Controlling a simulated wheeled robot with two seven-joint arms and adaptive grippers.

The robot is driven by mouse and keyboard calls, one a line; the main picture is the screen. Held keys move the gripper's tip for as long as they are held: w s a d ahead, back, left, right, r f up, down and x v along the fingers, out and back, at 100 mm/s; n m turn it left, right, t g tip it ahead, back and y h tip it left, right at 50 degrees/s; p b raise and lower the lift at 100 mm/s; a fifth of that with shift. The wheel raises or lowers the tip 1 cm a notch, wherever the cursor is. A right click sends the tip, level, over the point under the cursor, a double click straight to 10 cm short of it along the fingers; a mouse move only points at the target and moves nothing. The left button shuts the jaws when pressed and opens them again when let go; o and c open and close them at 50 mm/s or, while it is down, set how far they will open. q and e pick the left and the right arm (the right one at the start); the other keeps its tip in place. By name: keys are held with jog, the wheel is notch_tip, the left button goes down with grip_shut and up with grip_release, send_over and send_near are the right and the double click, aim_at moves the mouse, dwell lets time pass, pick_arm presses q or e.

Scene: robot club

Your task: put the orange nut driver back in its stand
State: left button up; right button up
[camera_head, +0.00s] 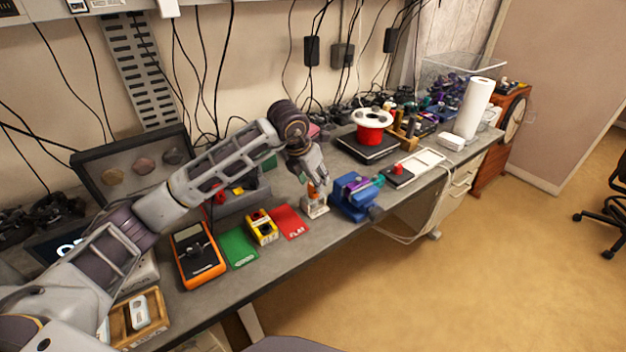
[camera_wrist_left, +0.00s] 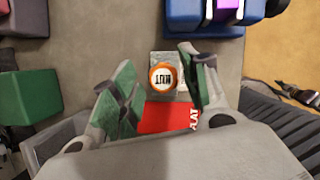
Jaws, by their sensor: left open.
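The orange nut driver (camera_head: 311,188) stands upright in its small pale stand (camera_head: 316,209), as far as I can tell. In the left wrist view I look down on the orange-rimmed cap of the nut driver (camera_wrist_left: 163,76), with "NUT" on its white top. The grey block of the stand (camera_wrist_left: 162,58) shows behind it. My left gripper (camera_head: 312,176) is just above the driver. In the wrist view the fingers of the left gripper (camera_wrist_left: 158,68) are apart, one on each side of the cap, with gaps. The driver's lower part is hidden. My right gripper is not in view.
A red mat (camera_head: 290,222) marked "FLAT", a yellow box (camera_head: 262,227), a green mat (camera_head: 239,248) and an orange device (camera_head: 197,255) lie left of the stand. A blue vise (camera_head: 355,195) stands close on the right. The bench's front edge is near.

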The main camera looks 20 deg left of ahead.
pick_arm(q)
jog(key=shift+r+p, duration=0.55)
jog(key=shift+r, duration=0.6)
jog(key=o, duration=0.6)
jog(key=shift+c, duration=0.2)
jog(key=shift+r, duration=0.1)
jog(key=v, duration=1.1)
jog(key=shift+s+r, duration=0.25)
jog(key=shift+r, duration=0.1)
